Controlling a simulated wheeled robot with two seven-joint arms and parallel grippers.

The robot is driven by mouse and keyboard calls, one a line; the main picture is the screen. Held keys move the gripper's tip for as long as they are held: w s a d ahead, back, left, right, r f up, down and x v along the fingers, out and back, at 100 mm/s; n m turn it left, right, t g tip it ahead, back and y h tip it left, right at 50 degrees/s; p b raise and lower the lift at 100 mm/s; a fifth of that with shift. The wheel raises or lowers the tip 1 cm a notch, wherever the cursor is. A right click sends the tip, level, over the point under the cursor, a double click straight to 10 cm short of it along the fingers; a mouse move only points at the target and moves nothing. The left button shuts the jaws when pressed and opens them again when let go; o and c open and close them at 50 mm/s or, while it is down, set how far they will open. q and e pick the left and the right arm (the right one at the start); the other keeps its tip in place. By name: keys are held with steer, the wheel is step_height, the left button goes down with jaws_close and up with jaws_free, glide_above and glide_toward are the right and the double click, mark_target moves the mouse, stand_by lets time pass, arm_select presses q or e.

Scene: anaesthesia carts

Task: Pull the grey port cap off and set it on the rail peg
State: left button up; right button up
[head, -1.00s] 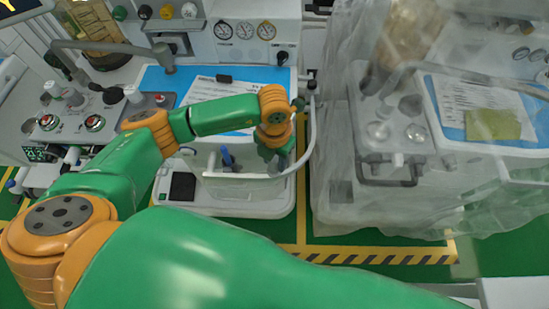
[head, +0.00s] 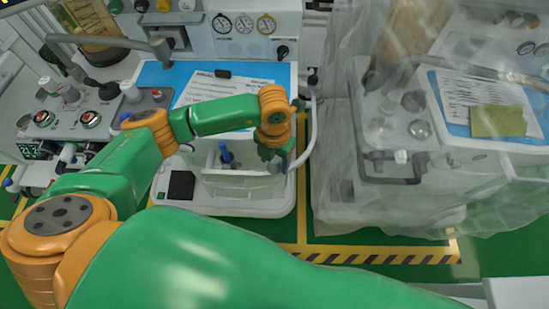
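My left gripper (head: 274,157) points down at the right front corner of the left cart's worktop, by the end of the white hose (head: 313,135). The gripper is small and seen from above and behind, so I cannot tell whether its fingers are open or shut. A small grey piece (head: 284,166) shows right at the fingertips; it may be the port cap, but the fingers partly hide it. A dark knob-like fitting (head: 313,76) stands on the cart's right side above the hose; I cannot tell if it is the rail peg. My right gripper is not in view.
A blue mat (head: 156,76) with a printed sheet (head: 200,88) lies behind my forearm. A blue-topped item (head: 225,153) stands left of the gripper. A second cart (head: 400,140) under clear plastic stands to the right, across a narrow gap. Yellow-black tape (head: 390,258) marks the floor.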

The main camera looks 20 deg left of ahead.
mark_target(274, 159)
arm_select(q)
steer(key=shift+o, duration=0.4)
steer(key=shift+r, duration=0.15)
step_height(274, 159, up, 7)
steer(key=shift+f+b, duration=0.1)
steer(key=shift+b, duration=0.45)
steer(key=shift+s, duration=0.1)
